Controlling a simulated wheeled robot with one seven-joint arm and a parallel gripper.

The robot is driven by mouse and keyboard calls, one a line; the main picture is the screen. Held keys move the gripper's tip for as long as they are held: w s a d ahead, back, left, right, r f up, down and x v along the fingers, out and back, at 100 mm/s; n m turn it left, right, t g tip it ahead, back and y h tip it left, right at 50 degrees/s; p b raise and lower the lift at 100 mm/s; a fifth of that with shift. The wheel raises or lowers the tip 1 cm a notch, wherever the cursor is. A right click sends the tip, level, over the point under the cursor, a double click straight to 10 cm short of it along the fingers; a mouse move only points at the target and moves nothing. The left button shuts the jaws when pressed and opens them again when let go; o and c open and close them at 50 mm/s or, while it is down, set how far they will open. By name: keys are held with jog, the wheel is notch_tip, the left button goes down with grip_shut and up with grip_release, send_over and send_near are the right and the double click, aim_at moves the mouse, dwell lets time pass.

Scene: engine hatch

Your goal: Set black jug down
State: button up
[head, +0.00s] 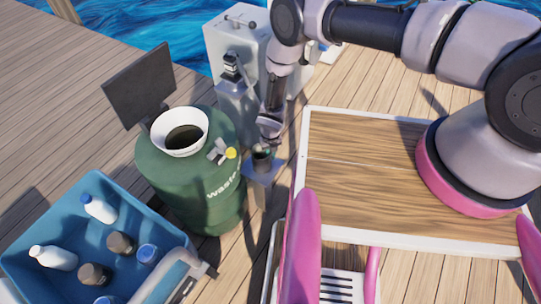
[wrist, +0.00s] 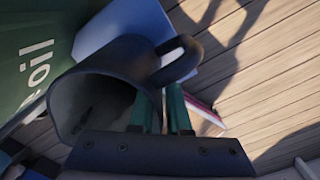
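The black jug (head: 262,157) is at the small blue-grey stand (head: 263,178), beside the green waste drum. In the wrist view the jug (wrist: 100,75) shows its open mouth, and its loop handle (wrist: 184,58) points right. The jug looks empty inside. My gripper (head: 268,140) comes down from above at the jug. In the wrist view its two dark green fingers (wrist: 163,100) are close together, with the lower part of the handle between their tips. The blue-grey surface (wrist: 125,18) shows behind the jug; whether the jug's base touches it is hidden.
The green drum (head: 200,190) with a white funnel (head: 180,146) stands close left of the jug. A blue crate (head: 60,215) of bottles is at lower left. A grey bottle (head: 236,105) and pale box (head: 235,45) stand behind. My wood-topped tray (head: 365,170) is at right.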

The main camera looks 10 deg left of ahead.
jog(key=shift+o, duration=0.5)
notch_tip(320, 180, up, 12)
jog(key=shift+r, duration=0.2)
